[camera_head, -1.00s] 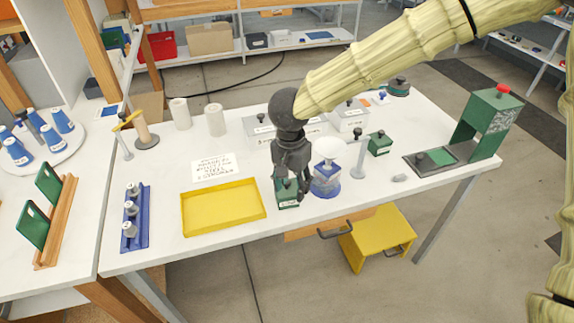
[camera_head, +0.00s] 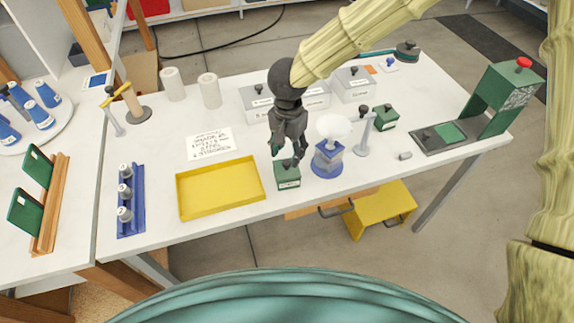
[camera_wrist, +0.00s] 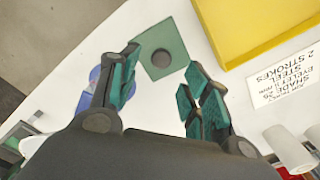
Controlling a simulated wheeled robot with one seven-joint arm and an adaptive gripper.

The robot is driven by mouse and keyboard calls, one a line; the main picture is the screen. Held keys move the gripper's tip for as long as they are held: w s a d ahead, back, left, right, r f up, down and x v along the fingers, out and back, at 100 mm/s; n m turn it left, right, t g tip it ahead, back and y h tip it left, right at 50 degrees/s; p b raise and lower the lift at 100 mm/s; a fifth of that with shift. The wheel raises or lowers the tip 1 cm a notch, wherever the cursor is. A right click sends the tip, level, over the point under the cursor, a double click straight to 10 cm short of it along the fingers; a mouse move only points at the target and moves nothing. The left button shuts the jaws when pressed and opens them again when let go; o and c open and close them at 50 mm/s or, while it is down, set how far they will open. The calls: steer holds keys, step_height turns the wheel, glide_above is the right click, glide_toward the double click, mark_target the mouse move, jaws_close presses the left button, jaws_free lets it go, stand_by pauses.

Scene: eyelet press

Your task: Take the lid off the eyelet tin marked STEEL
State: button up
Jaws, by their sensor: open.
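A small green tin (camera_head: 287,176) with a dark knob on its lid stands right of the yellow tray; its front label is too small to read. In the wrist view its square green lid (camera_wrist: 152,38) and round knob (camera_wrist: 161,58) show from above, with the lid on. My gripper (camera_head: 287,154) is open and empty above this tin, its fingers on either side of the knob and apart from it. Another green lidded tin (camera_head: 386,117) stands farther right and back; its label is unreadable too.
A blue pot with a white dome (camera_head: 328,155) stands close right of the tin, with a grey post (camera_head: 366,135) beyond. The yellow tray (camera_head: 220,187) is empty. A card (camera_head: 209,142) reads STEEL, 2 STROKES in the wrist view. The green press (camera_head: 505,100) is at right.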

mark_target(287, 162)
steer(key=shift+s+a+f+p, duration=0.1)
steer(key=shift+s+f+p, duration=0.25)
steer(key=shift+s+f, duration=0.1)
step_height(287, 162, down, 3)
steer(key=shift+w+a+r+p, duration=0.1)
steer(key=shift+w+p, duration=0.05)
steer(key=shift+p, duration=0.2)
steer(key=shift+f, duration=0.4)
steer(key=shift+c, duration=0.2)
steer(key=c, duration=0.9)
